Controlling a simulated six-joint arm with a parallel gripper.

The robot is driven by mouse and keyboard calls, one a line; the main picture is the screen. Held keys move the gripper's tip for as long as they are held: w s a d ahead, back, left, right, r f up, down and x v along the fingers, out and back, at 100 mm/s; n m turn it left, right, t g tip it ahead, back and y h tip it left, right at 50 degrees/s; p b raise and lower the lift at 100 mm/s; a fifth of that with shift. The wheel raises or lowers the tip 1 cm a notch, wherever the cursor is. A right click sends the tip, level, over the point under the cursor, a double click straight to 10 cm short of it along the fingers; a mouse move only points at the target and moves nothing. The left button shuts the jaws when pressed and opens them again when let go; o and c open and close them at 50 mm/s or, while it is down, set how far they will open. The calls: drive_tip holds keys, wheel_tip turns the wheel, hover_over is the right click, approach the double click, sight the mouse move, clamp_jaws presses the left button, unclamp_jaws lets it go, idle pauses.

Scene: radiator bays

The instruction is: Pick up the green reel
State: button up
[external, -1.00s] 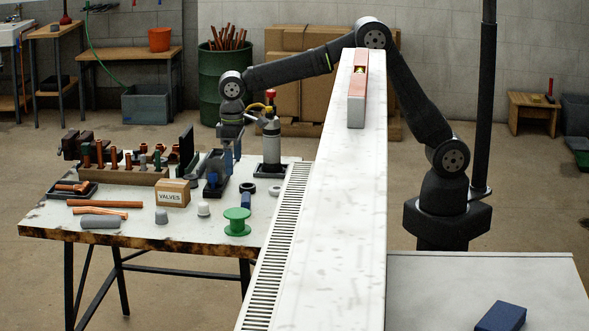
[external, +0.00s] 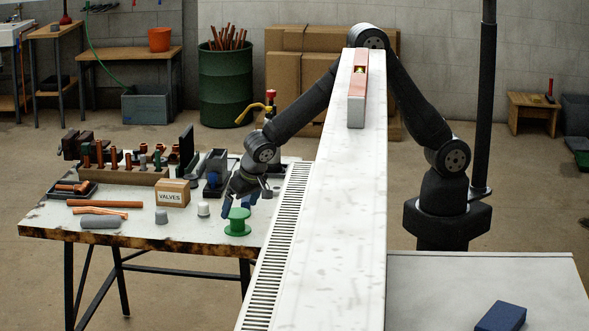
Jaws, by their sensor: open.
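The green reel (external: 238,224) stands upright on the workbench, near its front edge and left of the white radiator. My gripper (external: 246,206) is at the reel, pointing down, with its blue fingers at the reel's upper part. One finger shows to the left of the reel's top and the other is partly hidden behind the hand and reel. The jaws are open. I cannot tell whether a finger touches the reel.
The white radiator (external: 335,220) stands tall between my base and the workbench (external: 125,222), with a level (external: 357,100) on top. A white cap (external: 203,209) and the VALVES box (external: 173,192) are left of the reel. A torch (external: 270,105) stands behind my arm.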

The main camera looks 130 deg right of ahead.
sight(237, 213)
drive_tip(key=x, duration=0.6)
drive_tip(key=c, duration=1.1)
drive_tip(key=shift+r, duration=0.15)
